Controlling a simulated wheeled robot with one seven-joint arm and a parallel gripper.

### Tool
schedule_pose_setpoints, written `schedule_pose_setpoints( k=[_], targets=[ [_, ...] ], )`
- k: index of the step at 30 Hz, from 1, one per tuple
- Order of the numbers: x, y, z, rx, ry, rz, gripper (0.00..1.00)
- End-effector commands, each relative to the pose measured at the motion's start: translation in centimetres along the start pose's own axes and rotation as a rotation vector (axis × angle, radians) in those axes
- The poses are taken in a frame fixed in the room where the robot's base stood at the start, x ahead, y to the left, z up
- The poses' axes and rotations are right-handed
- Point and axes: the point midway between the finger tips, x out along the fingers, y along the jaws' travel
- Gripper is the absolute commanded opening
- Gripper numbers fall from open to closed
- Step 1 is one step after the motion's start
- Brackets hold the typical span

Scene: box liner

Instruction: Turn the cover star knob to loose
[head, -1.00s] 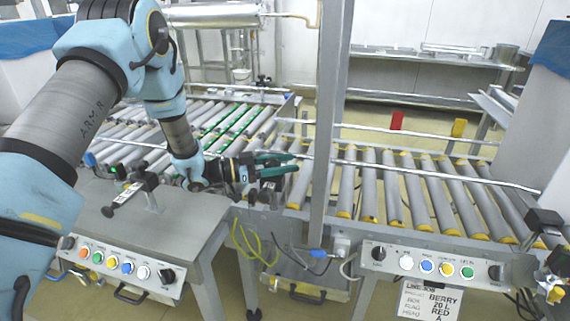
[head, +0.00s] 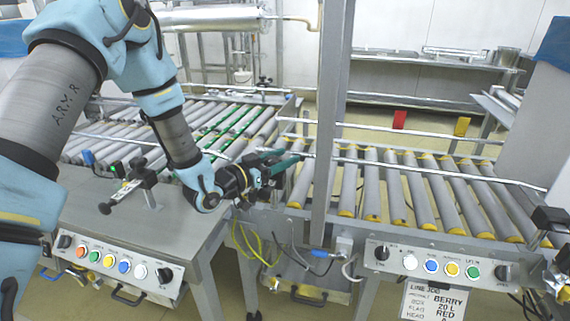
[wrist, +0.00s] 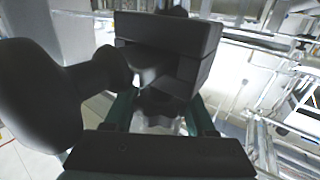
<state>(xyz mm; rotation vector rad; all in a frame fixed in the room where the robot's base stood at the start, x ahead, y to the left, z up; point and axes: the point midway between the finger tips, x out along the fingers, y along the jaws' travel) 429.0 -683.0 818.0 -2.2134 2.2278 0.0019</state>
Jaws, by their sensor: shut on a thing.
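My gripper (head: 287,162), with green fingers, is at the gap between the left table and the right roller conveyor. In the wrist view its two green fingers (wrist: 160,118) reach forward on either side of a pale, lobed star knob (wrist: 163,124), and they are shut on it. A black block (wrist: 168,45) stands just beyond and above the knob and hides part of it. In the head view the knob is hidden by my gripper and the dark parts around it.
A large dark rounded part (wrist: 40,95) fills the left of the wrist view. A grey post (head: 329,120) rises right beside my gripper. A black clamp (head: 143,177) stands on the left table. Control panels with coloured buttons (head: 437,265) line the front. Both roller conveyors look empty.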

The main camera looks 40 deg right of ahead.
Motion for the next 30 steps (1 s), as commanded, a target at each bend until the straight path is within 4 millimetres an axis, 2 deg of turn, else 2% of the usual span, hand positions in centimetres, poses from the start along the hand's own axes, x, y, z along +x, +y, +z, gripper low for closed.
schedule_pose_setpoints(
  k=[12,26,27,30],
  targets=[
    [-0.09,-0.42,0.18,0.000,-0.001,-0.166,0.00],
    [-0.08,-0.44,0.11,0.000,-0.002,-0.180,0.00],
    [-0.08,-0.44,0.11,0.000,-0.002,-0.180,0.58],
    [-0.07,-0.45,0.10,0.000,-0.002,-0.180,0.69]
  ],
)
